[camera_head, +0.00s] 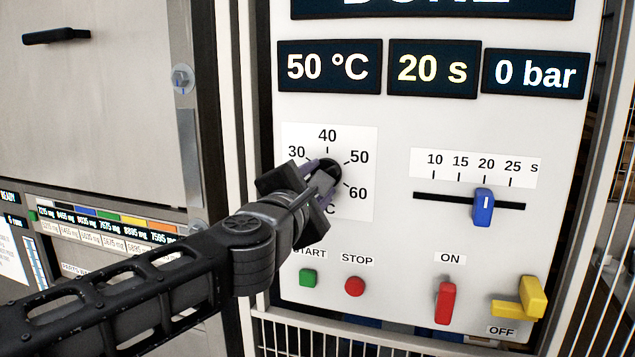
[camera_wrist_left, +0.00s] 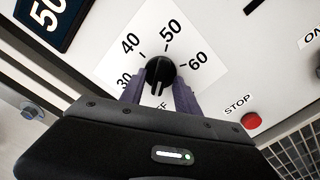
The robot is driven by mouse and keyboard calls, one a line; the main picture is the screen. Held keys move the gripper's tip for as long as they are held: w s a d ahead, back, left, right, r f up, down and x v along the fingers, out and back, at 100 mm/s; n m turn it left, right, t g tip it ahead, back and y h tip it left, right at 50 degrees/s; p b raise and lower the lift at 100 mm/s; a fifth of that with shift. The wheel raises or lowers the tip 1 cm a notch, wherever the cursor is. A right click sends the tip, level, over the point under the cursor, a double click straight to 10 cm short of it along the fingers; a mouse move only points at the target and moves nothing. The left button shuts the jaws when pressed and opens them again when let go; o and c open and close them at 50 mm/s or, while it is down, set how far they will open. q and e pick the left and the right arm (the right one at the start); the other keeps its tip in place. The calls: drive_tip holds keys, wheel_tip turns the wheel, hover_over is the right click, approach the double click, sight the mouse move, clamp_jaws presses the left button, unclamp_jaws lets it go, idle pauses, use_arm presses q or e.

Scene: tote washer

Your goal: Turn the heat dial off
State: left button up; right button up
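The heat dial (camera_head: 330,169) is a round black knob on a white scale plate marked 30, 40, 50 and 60, partly hidden by my left gripper in the head view. In the left wrist view the dial (camera_wrist_left: 160,71) shows fully enough to see a light mark at its lower part, toward letters reading "FF". My left gripper (camera_head: 318,177) is at the dial, with its purple-grey fingers (camera_wrist_left: 159,88) apart, one on each side of the knob's lower part. I cannot tell whether they touch it. My right gripper is not in view.
The temperature display (camera_head: 329,67) reads 50 °C. A blue slider (camera_head: 483,207) stands near 20 s. Below are a green START button (camera_head: 308,277), a red STOP button (camera_head: 355,286), a red lever (camera_head: 444,303) and a yellow handle (camera_head: 530,297). A white wire guard (camera_head: 370,343) runs along the bottom.

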use_arm(q)
drive_tip(key=v, duration=0.7)
drive_tip(key=shift+s, duration=0.3)
wheel_tip(320, 180, down, 39)
drive_tip(key=w+m+g, duration=0.3)
drive_tip(key=m+g, duration=0.4)
drive_tip(key=m, duration=0.9)
drive_tip(key=s+a+f+m+g, duration=0.1)
drive_tip(key=s+f, duration=0.2)
drive_tip(key=f, duration=0.3)
drive_tip(key=s+f+m+g+y, duration=0.1)
drive_tip(key=s+f+g, duration=0.15)
drive_tip(key=f, duration=0.35)
drive_tip(key=s+a+f+m+g, duration=0.1)
drive_tip(key=s+f, duration=0.3)
drive_tip(key=f, duration=0.3)
drive_tip(key=s+a+f+g, duration=0.1)
drive_tip(key=s+f+g, duration=0.1)
drive_tip(key=s+f, duration=0.5)
drive_tip(key=s+a+f+g, duration=0.2)
drive_tip(key=s+f, duration=0.5)
drive_tip(key=s, duration=0.5)
drive_tip(key=shift+f+g, duration=0.3)
drive_tip(key=shift+g, duration=0.25)
